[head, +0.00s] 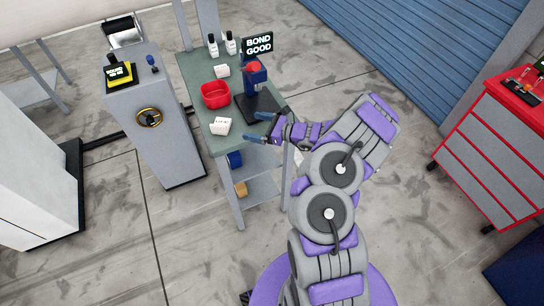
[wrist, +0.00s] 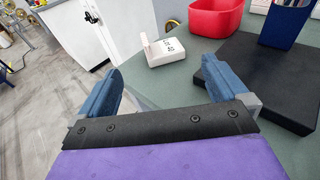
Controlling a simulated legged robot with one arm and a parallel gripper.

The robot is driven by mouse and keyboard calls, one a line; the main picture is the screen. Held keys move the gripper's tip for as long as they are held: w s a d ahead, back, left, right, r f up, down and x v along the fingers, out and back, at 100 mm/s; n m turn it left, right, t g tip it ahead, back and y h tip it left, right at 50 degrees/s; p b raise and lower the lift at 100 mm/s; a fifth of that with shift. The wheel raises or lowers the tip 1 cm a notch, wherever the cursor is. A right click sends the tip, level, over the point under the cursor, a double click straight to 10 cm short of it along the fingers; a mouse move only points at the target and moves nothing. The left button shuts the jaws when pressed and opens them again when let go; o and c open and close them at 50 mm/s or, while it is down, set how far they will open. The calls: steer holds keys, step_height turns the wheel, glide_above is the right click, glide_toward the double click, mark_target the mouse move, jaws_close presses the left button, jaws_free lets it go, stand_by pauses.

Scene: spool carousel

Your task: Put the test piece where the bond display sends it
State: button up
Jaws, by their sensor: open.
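The bond display (head: 258,45) reads "BOND GOOD" at the back right of the green-topped bench. In front of it stands a blue test device (head: 256,77) with a red top, on a black base (head: 262,107). A red bin (head: 215,95) sits left of it. A white labelled block (head: 220,126) with a small upright tab lies near the front; it also shows in the wrist view (wrist: 168,49). I cannot tell which thing is the test piece. My gripper (head: 256,127) is open and empty at the bench's front right, apart from the white block.
A grey cabinet (head: 160,115) with a yellow-rimmed wheel is on the left. A red tool chest (head: 500,140) is far right. Open floor lies between.

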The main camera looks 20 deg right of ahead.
steer(key=s+a+r+n+g+y, duration=0.2)
steer(key=s+a+r+n+g, duration=0.3)
steer(key=a+r+n, duration=0.35)
steer(key=s+a+r+n+g+y, duration=0.2)
steer(key=s+a+r+n+g, duration=0.25)
steer(key=a+r, duration=0.55)
steer(key=s+a+r+n+g+h, duration=0.35)
steer(key=s+a+n, duration=0.2)
steer(key=s, duration=0.55)
steer(key=s+d+n+g+h, duration=0.15)
steer(key=s+n+h, duration=0.35)
steer(key=s, duration=0.6)
steer(key=s+d+n+t+h, duration=0.1)
steer(key=s+d+n+h, duration=0.2)
steer(key=s+d+h, duration=0.4)
steer(key=s+d, duration=0.5)
steer(key=shift+s+d+f, duration=0.2)
steer(key=shift+s, duration=0.1)
